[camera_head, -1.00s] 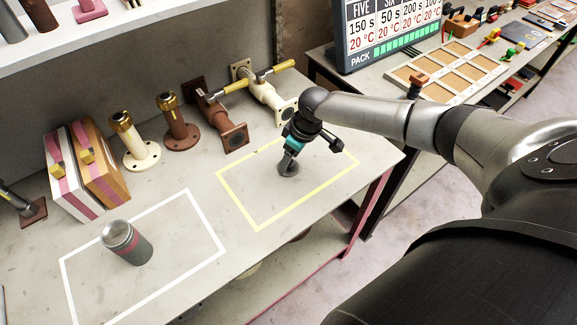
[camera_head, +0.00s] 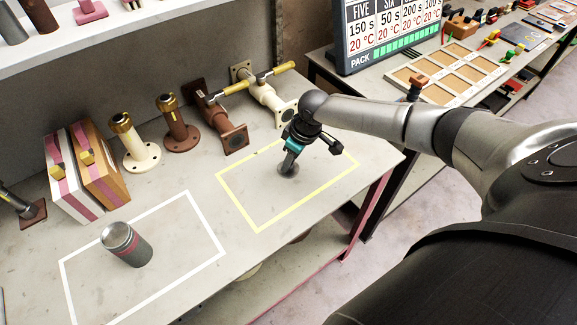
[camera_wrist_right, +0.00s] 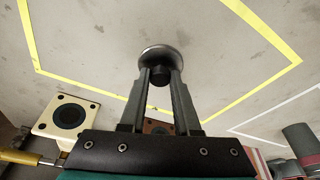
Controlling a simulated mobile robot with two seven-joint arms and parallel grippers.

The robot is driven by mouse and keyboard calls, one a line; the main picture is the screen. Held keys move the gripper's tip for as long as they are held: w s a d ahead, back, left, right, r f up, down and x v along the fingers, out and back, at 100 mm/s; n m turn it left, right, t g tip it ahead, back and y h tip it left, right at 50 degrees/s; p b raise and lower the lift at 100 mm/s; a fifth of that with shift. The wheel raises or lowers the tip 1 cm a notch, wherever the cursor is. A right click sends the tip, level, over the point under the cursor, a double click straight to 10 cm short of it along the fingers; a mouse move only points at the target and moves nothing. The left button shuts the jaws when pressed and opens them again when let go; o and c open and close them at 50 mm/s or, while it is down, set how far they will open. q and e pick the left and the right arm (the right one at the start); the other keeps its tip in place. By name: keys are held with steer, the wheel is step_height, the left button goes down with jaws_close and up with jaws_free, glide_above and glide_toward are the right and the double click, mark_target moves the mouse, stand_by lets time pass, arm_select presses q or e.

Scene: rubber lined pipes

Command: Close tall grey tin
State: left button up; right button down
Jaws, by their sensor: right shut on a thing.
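The tall grey tin (camera_head: 140,253) stands upright inside the white rectangle at the left of the bench. It has a dark reddish band and a paler round top. It also shows at the lower right of the right wrist view (camera_wrist_right: 301,145). A small round grey lid (camera_head: 288,170) lies flat, or nearly so, inside the yellow rectangle. My right gripper (camera_head: 289,163) is above the lid, pointing down, its fingers shut on the lid's dark knob. In the right wrist view the lid (camera_wrist_right: 161,51) sits at the fingertips (camera_wrist_right: 160,76). My left gripper is not in view.
Cream (camera_head: 133,144) and brown (camera_head: 177,127) upright pipes, and flanged pipes with yellow handles (camera_head: 234,137), stand along the back. Striped boxes (camera_head: 103,174) stand at left. A sign (camera_head: 390,35) is on another table. The bench between the rectangles is clear.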

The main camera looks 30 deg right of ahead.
steer(key=shift+r, duration=0.1)
stand_by(0.4)
arm_select(q)
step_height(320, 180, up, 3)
steer(key=p, duration=0.3)
arm_select(e)
step_height(320, 180, up, 20)
arm_select(q)
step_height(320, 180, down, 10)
steer(key=b, duration=1)
arm_select(e)
steer(key=s+a+m, duration=0.2)
steer(key=s+a, duration=0.2)
steer(key=a, duration=0.2)
steer(key=s+a+m+h, duration=0.1)
steer(key=s+a+m, duration=0.2)
steer(key=a, duration=0.3)
steer(key=shift+s+a+r+t, duration=0.2)
steer(key=shift+s+r+t, duration=0.1)
steer(key=shift+s+r, duration=0.15)
